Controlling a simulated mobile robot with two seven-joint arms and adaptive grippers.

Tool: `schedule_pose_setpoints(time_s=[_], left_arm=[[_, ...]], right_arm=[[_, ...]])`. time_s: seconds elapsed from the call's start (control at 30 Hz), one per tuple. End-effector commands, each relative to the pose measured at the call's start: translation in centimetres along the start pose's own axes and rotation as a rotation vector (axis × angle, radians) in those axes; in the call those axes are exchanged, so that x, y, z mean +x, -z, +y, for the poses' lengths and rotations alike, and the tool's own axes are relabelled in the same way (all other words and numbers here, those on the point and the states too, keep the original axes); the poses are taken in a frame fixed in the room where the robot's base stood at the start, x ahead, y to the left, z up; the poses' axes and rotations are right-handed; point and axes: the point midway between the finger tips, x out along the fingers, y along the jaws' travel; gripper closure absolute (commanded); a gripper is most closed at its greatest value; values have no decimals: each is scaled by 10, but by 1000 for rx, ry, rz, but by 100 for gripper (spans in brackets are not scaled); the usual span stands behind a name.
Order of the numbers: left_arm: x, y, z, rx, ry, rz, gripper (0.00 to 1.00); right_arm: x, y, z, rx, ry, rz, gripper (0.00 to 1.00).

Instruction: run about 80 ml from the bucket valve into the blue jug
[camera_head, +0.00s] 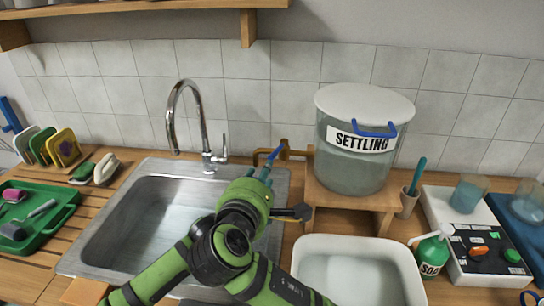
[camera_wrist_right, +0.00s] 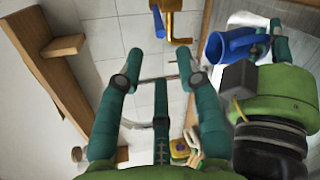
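The bucket (camera_head: 355,168), labelled SETTLING, stands on a wooden stand. Its brass valve (camera_head: 285,149) has a blue lever (camera_head: 274,153) and also shows in the right wrist view (camera_wrist_right: 178,22). My right gripper (camera_head: 262,174) is near the lever and left of the valve. Its teal fingers stand apart with nothing between them in the right wrist view (camera_wrist_right: 160,75). The blue jug (camera_wrist_right: 228,46) shows in the right wrist view. My left gripper (camera_wrist_right: 278,45) appears closed at its handle side, though the contact is partly hidden. In the head view the jug is hidden behind my arms.
A steel sink (camera_head: 120,240) with a chrome tap (camera_head: 183,95) lies left of the stand. A white basin (camera_head: 300,255) sits in front of the stand. A green soap bottle (camera_head: 432,255) and a control box (camera_head: 485,250) are at right. A green tray (camera_head: 62,200) is at left.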

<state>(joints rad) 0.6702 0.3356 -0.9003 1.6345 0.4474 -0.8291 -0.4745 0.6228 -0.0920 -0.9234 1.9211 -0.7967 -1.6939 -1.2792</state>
Motion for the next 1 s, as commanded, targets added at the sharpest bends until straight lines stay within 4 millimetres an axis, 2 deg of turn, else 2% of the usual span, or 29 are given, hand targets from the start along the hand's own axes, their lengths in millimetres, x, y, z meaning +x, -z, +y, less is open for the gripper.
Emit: schedule_pose_setpoints(time_s=[0.3,0.5,0.7,0.93,0.97,1.0], left_arm=[[0,1,-1,1,3,3,100],[0,1,-1,1,3,3,100],[0,1,-1,1,3,3,100],[0,1,-1,1,3,3,100],[0,1,-1,1,3,3,100],[0,1,-1,1,3,3,100]], right_arm=[[65,-1,0,0,3,-3,64],[94,-1,0,1,1,-2,64],[105,-1,0,4,2,1,64],[105,-1,0,4,2,1,64],[105,-1,0,4,2,1,68],[105,-1,0,4,2,1,84]])
